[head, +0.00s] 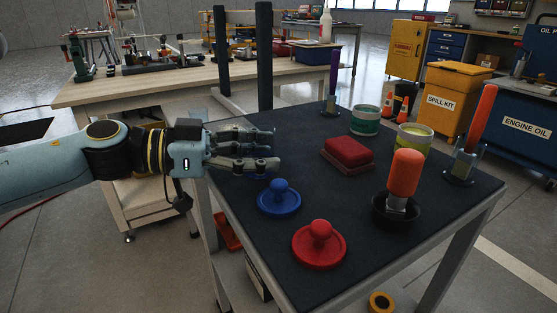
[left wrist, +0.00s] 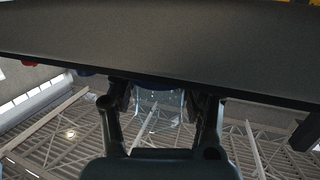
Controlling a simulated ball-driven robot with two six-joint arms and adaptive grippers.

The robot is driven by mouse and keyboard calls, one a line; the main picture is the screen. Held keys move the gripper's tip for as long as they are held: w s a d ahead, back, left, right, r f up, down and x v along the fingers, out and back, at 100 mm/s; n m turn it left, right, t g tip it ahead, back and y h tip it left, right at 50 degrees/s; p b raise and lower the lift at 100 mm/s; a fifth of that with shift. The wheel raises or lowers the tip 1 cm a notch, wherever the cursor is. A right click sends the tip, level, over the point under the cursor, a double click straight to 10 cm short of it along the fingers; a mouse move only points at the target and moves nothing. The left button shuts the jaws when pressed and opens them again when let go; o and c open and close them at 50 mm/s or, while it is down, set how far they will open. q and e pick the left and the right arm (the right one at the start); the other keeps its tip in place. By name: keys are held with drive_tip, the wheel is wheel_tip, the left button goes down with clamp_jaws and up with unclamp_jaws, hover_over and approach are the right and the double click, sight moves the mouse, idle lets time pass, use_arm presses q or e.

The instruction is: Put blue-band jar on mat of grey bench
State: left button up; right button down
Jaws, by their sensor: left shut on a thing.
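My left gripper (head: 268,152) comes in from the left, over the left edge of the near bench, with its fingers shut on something. My right gripper is not in view.
On the dark top stand a blue puck-shaped handle (head: 280,198), a red one (head: 319,246), a red block (head: 347,154), a green-band jar (head: 365,121), a yellow-green-band jar (head: 413,140) and an orange-handled tool (head: 406,172). A wooden workbench (head: 150,88) stands behind.

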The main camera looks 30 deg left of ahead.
sight(278, 173)
use_arm(q)
drive_tip(key=x, duration=0.3)
drive_tip(key=shift+w+d+r, duration=0.1)
drive_tip(key=shift+r, duration=0.15)
drive_tip(key=shift+f+b, duration=0.4)
drive_tip(key=shift+b, duration=0.25)
drive_tip(key=shift+r, duration=0.1)
drive_tip(key=o, duration=1.2)
drive_tip(key=shift+s+a+r, duration=0.1)
drive_tip(key=shift+s+a, duration=0.35)
drive_tip(key=p+v, duration=0.7)
drive_tip(key=v, duration=0.4)
drive_tip(key=shift+p, duration=0.35)
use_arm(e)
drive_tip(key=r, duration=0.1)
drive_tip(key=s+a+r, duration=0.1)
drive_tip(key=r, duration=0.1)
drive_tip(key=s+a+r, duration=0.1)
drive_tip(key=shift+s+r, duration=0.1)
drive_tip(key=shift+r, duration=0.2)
